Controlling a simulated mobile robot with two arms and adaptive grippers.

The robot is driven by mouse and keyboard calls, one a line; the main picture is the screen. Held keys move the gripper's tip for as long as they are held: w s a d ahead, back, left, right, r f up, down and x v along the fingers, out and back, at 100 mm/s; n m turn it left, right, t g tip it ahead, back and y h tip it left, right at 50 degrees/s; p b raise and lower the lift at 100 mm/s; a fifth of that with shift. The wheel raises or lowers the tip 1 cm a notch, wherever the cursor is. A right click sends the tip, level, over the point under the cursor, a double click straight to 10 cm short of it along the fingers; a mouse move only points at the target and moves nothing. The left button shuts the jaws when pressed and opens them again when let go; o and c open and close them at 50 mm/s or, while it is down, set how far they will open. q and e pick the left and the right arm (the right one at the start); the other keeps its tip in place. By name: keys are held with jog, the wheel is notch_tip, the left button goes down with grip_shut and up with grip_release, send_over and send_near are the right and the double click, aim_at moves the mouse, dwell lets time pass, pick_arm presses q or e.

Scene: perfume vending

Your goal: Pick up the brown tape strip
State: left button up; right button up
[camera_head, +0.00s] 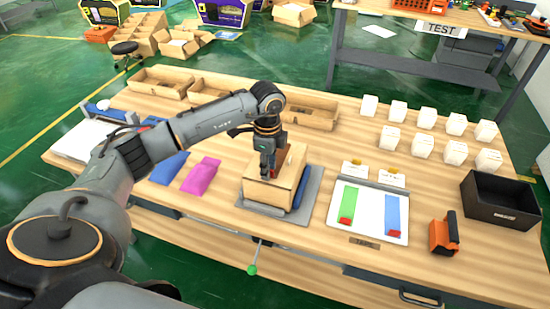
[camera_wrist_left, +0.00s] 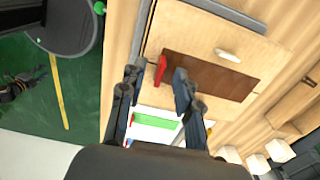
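The brown tape strip (camera_wrist_left: 215,76) lies across the top of the cardboard box (camera_wrist_left: 255,48) in the left wrist view. A red tab (camera_wrist_left: 160,70) stands up by the strip's near end. My left gripper (camera_wrist_left: 157,77) is open, with one finger on each side of the red tab and a gap visible between them. In the head view my left gripper (camera_head: 267,172) points down over the box (camera_head: 262,193), which stands on a grey plate. The gripper hides much of the strip there. My right gripper is not in view.
A white board (camera_head: 370,207) with green and blue strips lies right of the box. An orange tape dispenser (camera_head: 443,234) and a black bin (camera_head: 500,200) stand farther right. Several small white boxes (camera_head: 427,118) stand at the back right. Pink sheets (camera_head: 201,175) lie to the left.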

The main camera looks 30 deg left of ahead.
pick_arm(q)
jog(key=shift+f, duration=0.5)
grip_shut()
